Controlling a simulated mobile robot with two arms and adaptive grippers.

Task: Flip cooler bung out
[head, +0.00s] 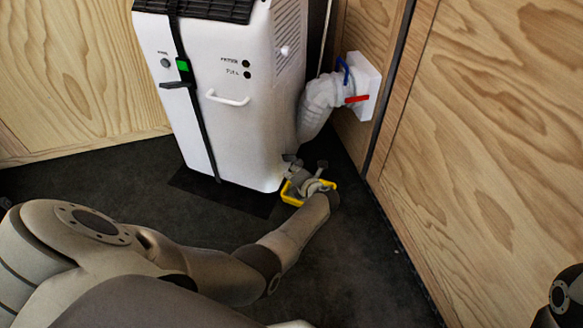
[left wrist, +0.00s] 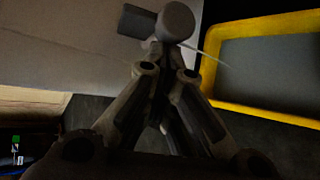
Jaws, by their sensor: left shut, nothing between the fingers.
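The white cooler (head: 205,100) stands upright against the wooden wall, with a black strap and green buckle down its front. My left gripper (head: 292,168) is low at the cooler's bottom right corner, over a yellow-rimmed tray (head: 288,197). In the left wrist view my left gripper (left wrist: 160,58) has its fingers closed together, with nothing held between them. A grey round-ended piece (left wrist: 178,22) shows at the fingertips against the pale cooler; I cannot tell whether it is the bung. The yellow tray rim (left wrist: 265,112) is to the right there.
A pale hose (head: 320,100) runs from the cooler to a white wall fitting (head: 364,85) with blue and red levers. Wooden walls (head: 480,130) close in the back and right. The dark floor (head: 370,270) is clear right of my arm.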

